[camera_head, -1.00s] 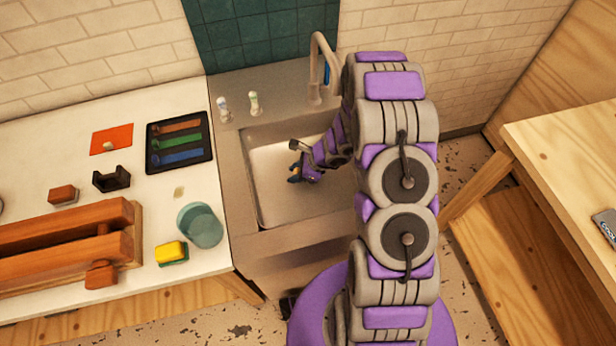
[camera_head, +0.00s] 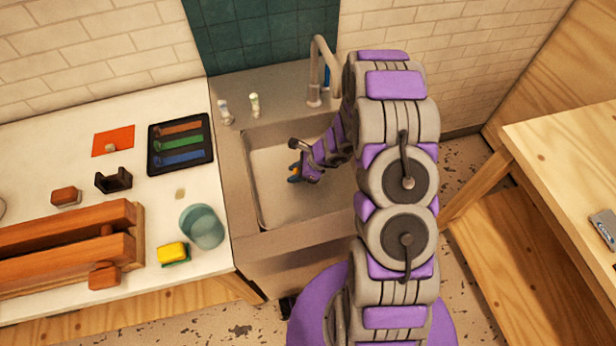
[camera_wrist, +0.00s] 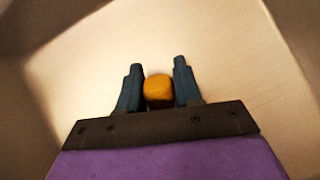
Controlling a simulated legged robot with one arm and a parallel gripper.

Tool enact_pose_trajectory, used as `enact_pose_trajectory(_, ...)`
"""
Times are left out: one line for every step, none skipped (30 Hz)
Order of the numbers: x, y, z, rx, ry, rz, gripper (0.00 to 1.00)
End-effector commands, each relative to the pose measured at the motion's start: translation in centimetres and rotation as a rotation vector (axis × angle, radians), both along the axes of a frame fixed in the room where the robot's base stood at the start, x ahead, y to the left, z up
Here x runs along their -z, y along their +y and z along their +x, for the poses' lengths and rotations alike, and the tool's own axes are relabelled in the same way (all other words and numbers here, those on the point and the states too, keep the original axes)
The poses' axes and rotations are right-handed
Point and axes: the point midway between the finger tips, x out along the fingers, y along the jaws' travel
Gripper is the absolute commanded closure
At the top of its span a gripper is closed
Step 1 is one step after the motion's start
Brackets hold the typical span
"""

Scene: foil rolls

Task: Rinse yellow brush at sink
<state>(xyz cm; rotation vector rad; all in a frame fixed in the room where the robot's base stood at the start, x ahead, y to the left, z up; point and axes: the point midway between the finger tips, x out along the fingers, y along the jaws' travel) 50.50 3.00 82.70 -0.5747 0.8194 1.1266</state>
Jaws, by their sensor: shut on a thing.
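My gripper (camera_wrist: 159,88) is shut on the yellow brush (camera_wrist: 158,91), which shows in the wrist view as an orange-yellow block end between the two dark blue fingers. In the head view my gripper (camera_head: 296,175) is over the basin of the sink (camera_head: 262,215), near its middle. There the brush is mostly hidden by my arm and too small to make out. The faucet (camera_head: 322,65) rises at the back of the sink. Two small handles (camera_head: 254,104) stand on the rim to its left. I cannot tell whether water is running.
On the white counter (camera_head: 60,135) at left are a black tray (camera_head: 152,162) with coloured pieces, a blue-green cup (camera_head: 202,228), a yellow sponge (camera_head: 172,252), a wooden rack (camera_head: 60,240) and a black holder (camera_head: 113,179). A wooden table (camera_head: 570,140) stands at right.

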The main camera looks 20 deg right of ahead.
Motion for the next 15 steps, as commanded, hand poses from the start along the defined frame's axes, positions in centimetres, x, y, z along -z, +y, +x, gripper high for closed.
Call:
enact_pose_trajectory(-0.7, 0.0, 0.0, 0.0, 0.0, 0.0, 0.96)
enact_pose_trajectory(-0.9, 0.0, 0.0, 0.0, 0.0, 0.0, 0.96)
enact_pose_trajectory(-1.2, 0.0, 0.0, 0.0, 0.0, 0.001, 0.96)
enact_pose_trajectory(-1.4, 0.0, 0.0, 0.001, -0.001, 0.001, 0.96)
enact_pose_trajectory(-1.6, 0.0, 0.0, 0.001, -0.001, 0.001, 0.96)
enact_pose_trajectory(-1.9, 0.0, 0.0, 0.001, 0.0, 0.001, 0.96)
enact_pose_trajectory(-2.1, 0.0, 0.0, 0.001, 0.0, 0.001, 0.96)
enact_pose_trajectory(-2.3, 0.0, 0.0, 0.001, 0.001, 0.0, 0.96)
enact_pose_trajectory(-2.6, 0.0, 0.0, 0.001, 0.001, 0.0, 0.96)
enact_pose_trajectory(-2.8, 0.0, 0.0, 0.0, 0.0, 0.0, 0.96)
enact_pose_trajectory(-3.0, 0.0, 0.0, 0.0, 0.0, 0.0, 0.96)
enact_pose_trajectory(-3.3, 0.0, 0.0, 0.0, 0.0, 0.0, 0.96)
enact_pose_trajectory(-3.5, 0.0, 0.0, 0.0, 0.0, 0.0, 0.96)
enact_pose_trajectory(-3.8, 0.0, 0.0, 0.0, 0.0, 0.0, 0.96)
enact_pose_trajectory(-4.1, 0.0, 0.0, 0.0, 0.0, 0.0, 0.96)
